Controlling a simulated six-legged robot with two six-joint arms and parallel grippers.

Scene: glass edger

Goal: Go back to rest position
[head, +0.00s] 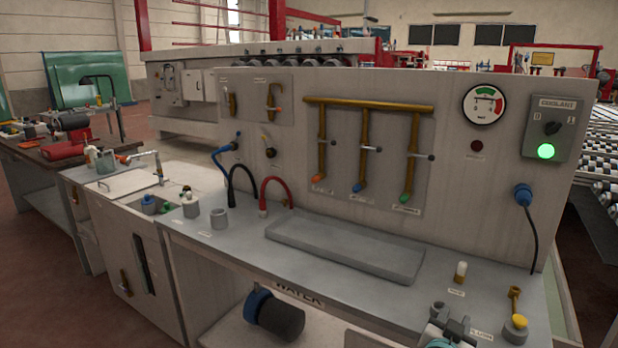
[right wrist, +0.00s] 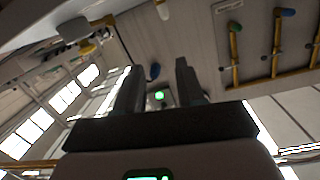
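My right gripper (head: 456,326) shows at the bottom right of the head view, low in front of the grey bench edge. In the right wrist view its two dark fingers (right wrist: 160,88) stand apart with nothing between them, so it is open and empty. The wrist view is tilted, with the green coolant lamp (right wrist: 159,96) seen beyond the fingers. My left gripper is not in the head view.
Behind stands a panel with the coolant box (head: 548,128), a gauge (head: 484,104) and brass pipes (head: 365,106).

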